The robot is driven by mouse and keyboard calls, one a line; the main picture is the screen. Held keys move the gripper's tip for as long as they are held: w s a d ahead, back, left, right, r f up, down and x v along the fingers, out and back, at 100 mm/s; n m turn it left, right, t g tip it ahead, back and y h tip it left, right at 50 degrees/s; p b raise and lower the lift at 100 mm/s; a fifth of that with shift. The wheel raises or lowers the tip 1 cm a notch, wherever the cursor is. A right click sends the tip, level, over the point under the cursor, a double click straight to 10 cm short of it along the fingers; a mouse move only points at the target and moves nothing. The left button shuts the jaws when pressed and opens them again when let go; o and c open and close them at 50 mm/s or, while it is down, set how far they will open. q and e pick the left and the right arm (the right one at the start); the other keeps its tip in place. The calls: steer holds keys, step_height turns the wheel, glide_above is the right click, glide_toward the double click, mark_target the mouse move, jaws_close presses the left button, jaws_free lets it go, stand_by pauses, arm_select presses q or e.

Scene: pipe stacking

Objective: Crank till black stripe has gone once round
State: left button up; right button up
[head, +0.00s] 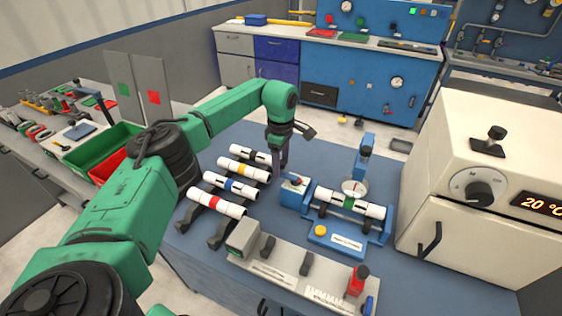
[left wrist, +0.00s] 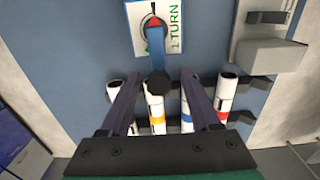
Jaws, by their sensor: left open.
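The crank shows in the left wrist view as a blue arm (left wrist: 156,52) with a black round knob (left wrist: 158,84). It sits at a white plate marked 1 TURN (left wrist: 173,30). In the head view its small blue box (head: 294,193) stands left of a white pipe with a green band (head: 348,203), which lies on a blue roller stand. My left gripper (head: 279,164) points down behind the box, open and empty. In the left wrist view the knob appears between its fingers; contact cannot be told. My right gripper is not in view.
White pipes with black, yellow, blue and red bands (head: 216,202) lie on a dark rack left of the crank. A blue post (head: 364,163) rises behind the roller stand. A grey fixture (head: 300,270) stands in front. A cream oven (head: 490,180) bounds the right.

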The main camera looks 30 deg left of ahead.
arm_select(q)
steer(key=shift+w+a+f, duration=0.1)
jaws_close()
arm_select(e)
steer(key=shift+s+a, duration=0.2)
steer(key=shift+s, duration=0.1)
